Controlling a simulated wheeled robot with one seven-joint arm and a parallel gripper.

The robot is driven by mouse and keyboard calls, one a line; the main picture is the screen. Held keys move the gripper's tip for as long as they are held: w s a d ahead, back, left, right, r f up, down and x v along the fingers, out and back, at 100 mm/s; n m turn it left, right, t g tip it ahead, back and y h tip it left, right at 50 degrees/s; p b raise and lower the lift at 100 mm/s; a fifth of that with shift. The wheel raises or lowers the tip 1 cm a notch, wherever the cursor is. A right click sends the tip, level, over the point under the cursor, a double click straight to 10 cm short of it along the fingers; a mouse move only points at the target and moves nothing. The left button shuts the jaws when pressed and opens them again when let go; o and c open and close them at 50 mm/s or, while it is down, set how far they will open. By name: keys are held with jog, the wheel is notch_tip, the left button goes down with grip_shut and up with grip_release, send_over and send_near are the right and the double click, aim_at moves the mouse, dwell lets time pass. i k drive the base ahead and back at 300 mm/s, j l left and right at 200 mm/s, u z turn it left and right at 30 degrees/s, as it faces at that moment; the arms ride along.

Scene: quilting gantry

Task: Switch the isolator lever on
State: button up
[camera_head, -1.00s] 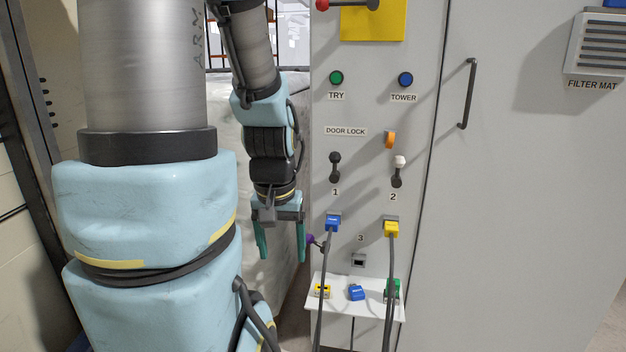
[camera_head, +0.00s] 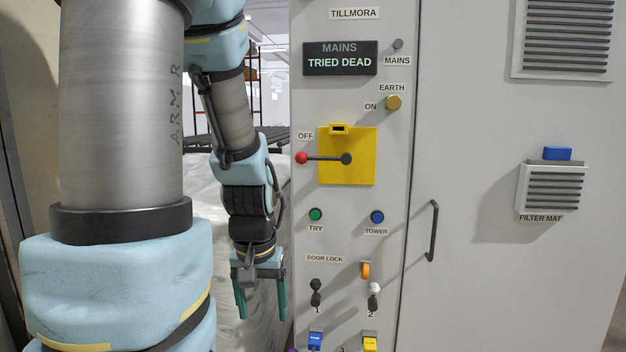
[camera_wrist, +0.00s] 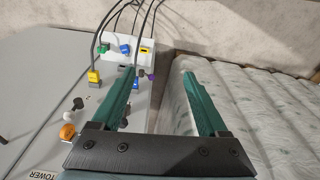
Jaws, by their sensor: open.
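The isolator lever (camera_head: 325,158) is a dark rod with a red ball end, on a yellow plate (camera_head: 360,172) on the grey cabinet. It lies level, with the red ball at the left beside the OFF label. My gripper (camera_head: 262,312) hangs below and to the left of the lever, apart from it, with green fingers spread and nothing between them. The open fingers also show in the wrist view (camera_wrist: 160,90), pointing along the cabinet face. The wrist view does not show the lever.
A display (camera_head: 340,60) reads MAINS TRIED DEAD. Below the plate are a green TRY button (camera_head: 316,214), a blue TOWER button (camera_head: 377,217), an orange door lock (camera_head: 365,270) and two toggles. Blue (camera_wrist: 125,82) and yellow (camera_wrist: 93,77) plugs with cables stick out lower down. A quilted mattress (camera_wrist: 245,110) stands beside the cabinet.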

aim_at(301, 158)
jog(key=i+j+z, duration=0.1)
jog(key=z, duration=0.3)
jog(key=j+z, duration=0.8)
jog(key=j, duration=1.8)
